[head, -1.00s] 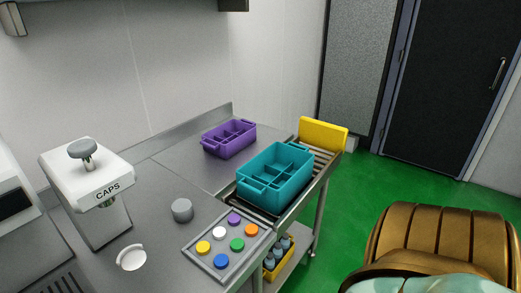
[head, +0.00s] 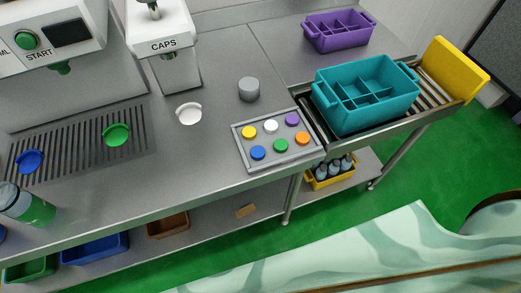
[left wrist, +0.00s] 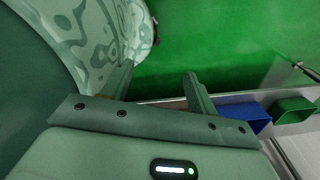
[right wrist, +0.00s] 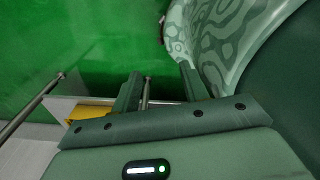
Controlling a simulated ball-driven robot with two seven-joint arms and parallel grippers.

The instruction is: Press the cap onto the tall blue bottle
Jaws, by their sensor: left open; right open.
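In the head view a tray (head: 240,149) holds several coloured caps, among them a blue cap (head: 258,153). A white machine marked CAPS (head: 168,52) stands at the back, with a knob on top. At the left edge is a partly cut-off bottle (head: 40,211) with a green lower part; a sliver of something blue shows below it. I cannot make out a tall blue bottle. My left gripper (left wrist: 161,82) is open and empty in the left wrist view, over the green floor. My right gripper (right wrist: 159,84) is open and empty in the right wrist view.
A grate (head: 75,168) bears blue (head: 30,160) and green (head: 116,135) round pieces. A white round piece (head: 188,113) and grey cylinder (head: 249,90) stand nearby. Teal (head: 345,122) and purple (head: 335,42) crates stand at right. Bins (head: 95,248) sit below.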

